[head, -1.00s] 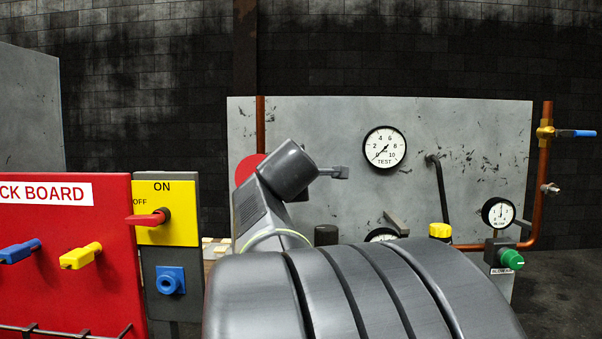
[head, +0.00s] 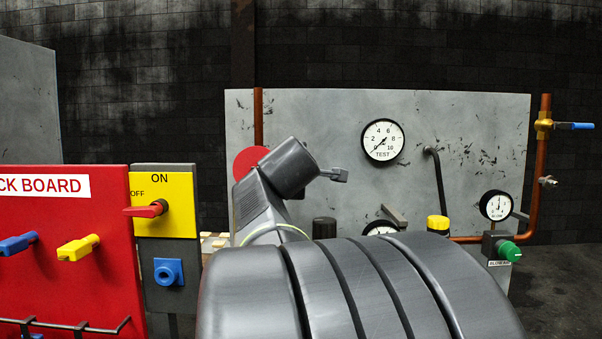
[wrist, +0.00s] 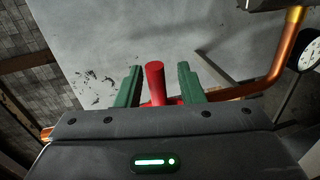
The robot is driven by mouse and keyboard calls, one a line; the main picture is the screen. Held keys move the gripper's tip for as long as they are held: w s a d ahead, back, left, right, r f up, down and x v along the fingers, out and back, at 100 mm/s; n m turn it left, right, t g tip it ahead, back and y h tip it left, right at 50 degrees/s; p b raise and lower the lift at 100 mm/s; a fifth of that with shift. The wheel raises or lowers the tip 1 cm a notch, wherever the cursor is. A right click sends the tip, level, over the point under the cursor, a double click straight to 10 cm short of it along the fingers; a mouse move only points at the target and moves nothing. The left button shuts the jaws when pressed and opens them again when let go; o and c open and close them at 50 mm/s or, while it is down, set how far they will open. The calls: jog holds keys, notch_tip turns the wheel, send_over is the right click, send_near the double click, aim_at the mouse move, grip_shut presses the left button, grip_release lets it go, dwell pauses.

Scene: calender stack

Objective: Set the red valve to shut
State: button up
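The red valve handle (wrist: 154,82) shows in the wrist view as a red bar rising between the two green fingers of my gripper (wrist: 158,86). The fingers are apart, one on each side of the handle, with a gap visible on both sides. A bit of red shows low beside its foot; the rest is hidden by the gripper body. In the head view a red disc (head: 247,161) shows on the grey panel, partly behind my arm; I cannot tell whether it belongs to this valve. My fingertips are not clear in the head view.
A copper pipe (wrist: 281,62) runs close to the right of the fingers. A red lock board (head: 75,225) and a yellow switch box (head: 180,187) stand at left.

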jog(key=shift+s+r, duration=0.1)
jog(key=s+r+b, duration=0.1)
jog(key=s+r, duration=0.1)
jog(key=s, duration=1.1)
jog(key=shift+s+r, duration=0.2)
jog(key=shift+r, duration=0.05)
jog(key=w, duration=0.4)
jog(key=w+f, duration=0.1)
jog(key=w, duration=0.4)
jog(key=w+f+p, duration=0.1)
jog(key=w, duration=0.3)
jog(key=shift+w+f, duration=0.25)
jog(key=shift+w, duration=0.1)
jog(key=shift+s, duration=0.15)
